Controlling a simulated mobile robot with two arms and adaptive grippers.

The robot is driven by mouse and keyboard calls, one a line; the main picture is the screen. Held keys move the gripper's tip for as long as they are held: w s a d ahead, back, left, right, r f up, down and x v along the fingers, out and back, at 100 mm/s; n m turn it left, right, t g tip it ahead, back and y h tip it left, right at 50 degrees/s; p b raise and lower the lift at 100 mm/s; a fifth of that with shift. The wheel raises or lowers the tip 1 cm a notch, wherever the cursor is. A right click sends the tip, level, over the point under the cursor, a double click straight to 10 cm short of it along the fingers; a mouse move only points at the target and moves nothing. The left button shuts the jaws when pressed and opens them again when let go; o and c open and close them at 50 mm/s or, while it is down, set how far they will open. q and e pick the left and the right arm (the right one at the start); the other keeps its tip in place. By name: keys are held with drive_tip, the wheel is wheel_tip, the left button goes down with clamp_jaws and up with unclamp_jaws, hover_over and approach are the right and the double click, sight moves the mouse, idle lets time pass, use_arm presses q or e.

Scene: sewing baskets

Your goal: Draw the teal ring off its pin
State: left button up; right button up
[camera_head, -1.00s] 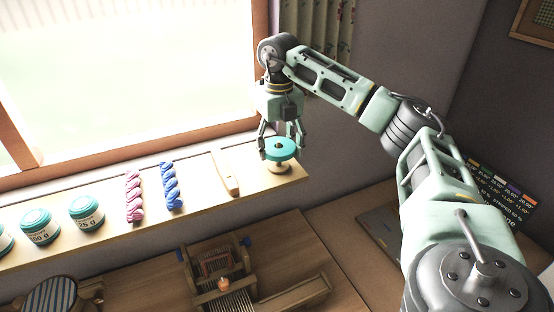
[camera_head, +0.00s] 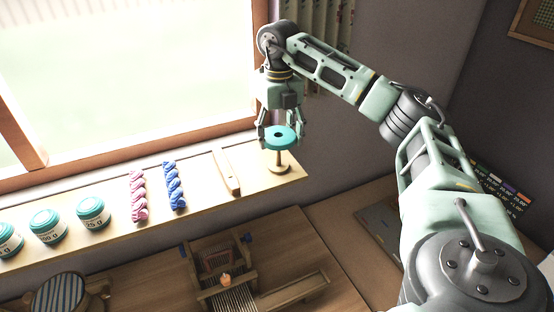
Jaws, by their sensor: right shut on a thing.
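The teal ring (camera_head: 281,133) is a thick disc with a dark hole in its middle. My right gripper (camera_head: 280,142) is shut on it from above, with fingers on its left and right sides. The pin (camera_head: 278,159) is a pale post on a round base, standing upright at the right end of the sill shelf. I cannot tell whether the pin's tip is still inside the hole. My left gripper is not in view.
Along the shelf (camera_head: 240,200) lie a wooden stick (camera_head: 226,172), a blue skein (camera_head: 174,186), a pink skein (camera_head: 138,196) and several teal-lidded jars (camera_head: 93,213). A small loom (camera_head: 228,275) stands on the table below. The window is behind the shelf.

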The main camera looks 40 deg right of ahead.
drive_tip(key=shift+r, duration=0.25)
drive_tip(key=shift+r+p, duration=2)
drive_tip(key=shift+r, duration=0.05)
drive_tip(key=shift+f, duration=0.1)
